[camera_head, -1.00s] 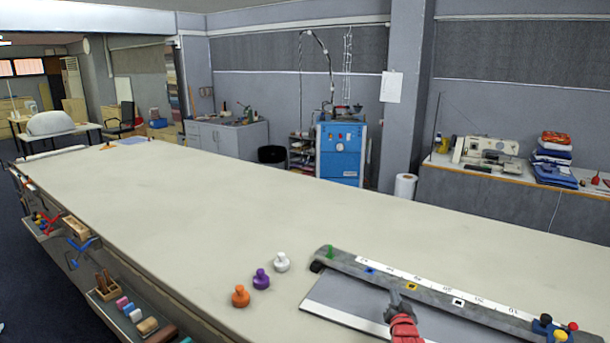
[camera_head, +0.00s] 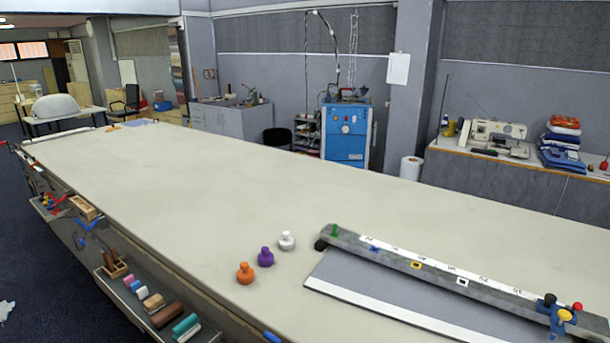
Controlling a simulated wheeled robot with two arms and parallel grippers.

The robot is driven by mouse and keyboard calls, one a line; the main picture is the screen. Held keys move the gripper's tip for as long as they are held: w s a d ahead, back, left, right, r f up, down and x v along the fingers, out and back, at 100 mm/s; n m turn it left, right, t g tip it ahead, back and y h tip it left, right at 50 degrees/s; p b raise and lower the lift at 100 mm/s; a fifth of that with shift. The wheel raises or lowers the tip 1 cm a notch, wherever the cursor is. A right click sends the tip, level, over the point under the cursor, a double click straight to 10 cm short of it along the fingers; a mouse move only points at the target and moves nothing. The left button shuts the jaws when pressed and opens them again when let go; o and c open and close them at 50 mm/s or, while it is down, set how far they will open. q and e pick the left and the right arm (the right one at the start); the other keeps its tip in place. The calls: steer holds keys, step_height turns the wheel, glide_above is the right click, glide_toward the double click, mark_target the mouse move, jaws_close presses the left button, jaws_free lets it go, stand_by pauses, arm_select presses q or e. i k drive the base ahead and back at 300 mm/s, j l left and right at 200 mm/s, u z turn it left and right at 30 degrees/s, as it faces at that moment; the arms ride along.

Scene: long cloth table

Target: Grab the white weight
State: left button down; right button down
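Nothing touches the white weight. Neither of my grippers shows in this view.
A long grey ruler bar (camera_head: 430,268) with a green knob lies to the right of the weights, over a grey board (camera_head: 390,292). Tool trays (camera_head: 150,305) hang along the table's front side. The table behind the weights is clear.

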mark_target(286, 243)
steer(key=i+j, duration=0.15)
steer(key=j, duration=0.2)
steer(key=i+j+z, duration=0.15)
steer(key=j, duration=0.15)
steer(key=i+j, duration=0.15)
steer(key=j, duration=0.2)
steer(key=i+j+z, duration=0.15)
steer(key=j, duration=0.2)
steer(key=i+j, duration=0.15)
steer(key=j, duration=0.25)
steer(key=l+z, duration=0.05)
